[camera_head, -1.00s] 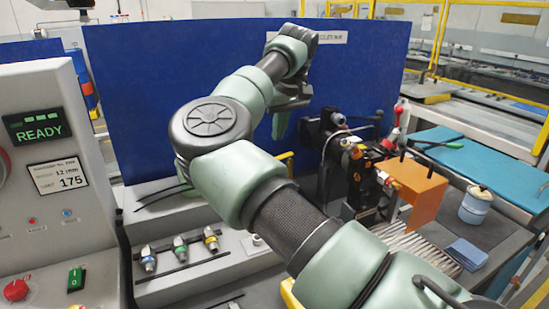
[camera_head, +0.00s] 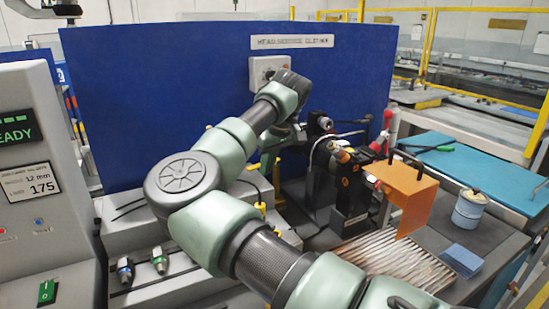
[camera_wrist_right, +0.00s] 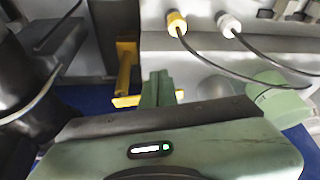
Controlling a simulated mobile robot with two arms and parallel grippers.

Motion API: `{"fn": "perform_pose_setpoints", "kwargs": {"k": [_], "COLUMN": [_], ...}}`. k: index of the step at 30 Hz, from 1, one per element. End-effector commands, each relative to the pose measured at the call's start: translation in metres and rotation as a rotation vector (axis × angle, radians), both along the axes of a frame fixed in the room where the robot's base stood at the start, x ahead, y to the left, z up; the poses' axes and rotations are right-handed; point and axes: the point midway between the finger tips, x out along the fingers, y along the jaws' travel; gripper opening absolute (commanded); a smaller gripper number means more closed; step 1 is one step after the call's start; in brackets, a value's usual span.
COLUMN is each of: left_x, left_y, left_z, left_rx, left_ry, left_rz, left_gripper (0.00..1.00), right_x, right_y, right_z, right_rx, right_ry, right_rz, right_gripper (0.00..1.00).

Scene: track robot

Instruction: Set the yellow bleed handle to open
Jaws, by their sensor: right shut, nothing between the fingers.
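In the right wrist view the yellow handle (camera_wrist_right: 125,68) is an upright yellow bar with a short crosswise yellow piece at its lower end. In the head view my right gripper (camera_head: 268,160) is low in front of the blue panel, partly behind my own arm. My left gripper is not in view.
A yellow plug (camera_wrist_right: 176,22) and a white plug (camera_wrist_right: 228,22) with black cables sit near the gripper. The blue panel (camera_head: 150,110) stands behind.

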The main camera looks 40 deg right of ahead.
Motion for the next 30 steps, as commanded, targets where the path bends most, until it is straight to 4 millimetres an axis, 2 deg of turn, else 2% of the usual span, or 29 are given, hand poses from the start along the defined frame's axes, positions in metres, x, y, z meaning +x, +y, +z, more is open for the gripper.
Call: {"fn": "perform_pose_setpoints", "kwargs": {"k": [6, 16, 23, 30], "left_x": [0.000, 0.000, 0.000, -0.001], "left_y": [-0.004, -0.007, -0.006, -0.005], "left_z": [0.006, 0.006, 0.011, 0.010], "left_rx": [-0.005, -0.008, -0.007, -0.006], "left_ry": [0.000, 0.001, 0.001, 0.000], "left_rz": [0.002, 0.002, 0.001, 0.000], "left_gripper": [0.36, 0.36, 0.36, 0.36], "right_x": [0.015, 0.016, 0.032, 0.033], "right_y": [-0.002, -0.002, -0.002, -0.002], "right_z": [0.000, 0.000, 0.000, 0.000], "right_rx": [0.000, 0.001, 0.002, 0.000], "right_ry": [0.001, 0.001, 0.002, -0.001], "right_rz": [0.000, -0.002, -0.001, -0.001], "right_gripper": [0.00, 0.00, 0.00, 0.00]}}
